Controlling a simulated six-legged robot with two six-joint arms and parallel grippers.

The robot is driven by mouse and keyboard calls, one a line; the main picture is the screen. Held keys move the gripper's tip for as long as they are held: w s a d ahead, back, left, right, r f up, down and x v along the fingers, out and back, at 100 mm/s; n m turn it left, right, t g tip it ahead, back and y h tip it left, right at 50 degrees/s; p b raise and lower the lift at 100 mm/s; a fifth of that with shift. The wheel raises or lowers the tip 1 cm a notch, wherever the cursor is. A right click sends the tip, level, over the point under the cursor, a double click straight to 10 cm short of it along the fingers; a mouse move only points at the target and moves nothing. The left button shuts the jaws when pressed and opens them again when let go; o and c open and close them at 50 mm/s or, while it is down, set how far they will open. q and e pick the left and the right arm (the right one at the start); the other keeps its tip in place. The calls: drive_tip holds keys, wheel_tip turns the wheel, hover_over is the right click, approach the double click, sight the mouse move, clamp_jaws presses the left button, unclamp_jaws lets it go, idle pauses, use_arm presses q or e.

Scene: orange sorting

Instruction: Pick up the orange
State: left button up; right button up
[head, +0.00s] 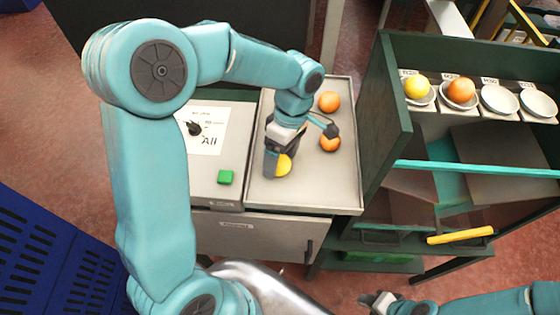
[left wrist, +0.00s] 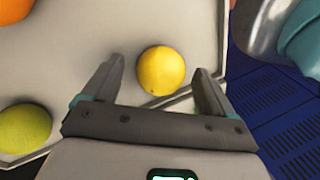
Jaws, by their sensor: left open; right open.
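On the tray (head: 342,195) in the head view lie one orange (head: 330,102) near the back and another orange (head: 330,144) just beneath a finger of my left gripper (head: 300,147). A yellow fruit (head: 284,165) sits at the left finger, which partly hides it. My left gripper is open above the tray. In the left wrist view a yellow fruit (left wrist: 161,70) shows between the open fingers, with a gap on each side. An orange fruit (left wrist: 14,9) is at that view's upper left corner. My right gripper (head: 380,301) is open at the bottom edge, away from the tray.
A greenish-yellow fruit (left wrist: 24,128) lies at the left wrist view's left edge. A shelf on the right holds small plates (head: 499,100), two bearing a yellow fruit (head: 417,87) and an orange (head: 461,90). A green button (head: 225,177) is left of the tray. Blue crates (head: 40,255) stand lower left.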

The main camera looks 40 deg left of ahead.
use_arm(q)
drive_tip(key=shift+s+f, duration=0.1)
drive_tip(key=shift+s, duration=0.1)
drive_tip(key=shift+w+a, duration=0.1)
drive_tip(key=shift+w, duration=0.05)
drive_tip(key=c, duration=1.1)
drive_tip(key=shift+c, duration=0.3)
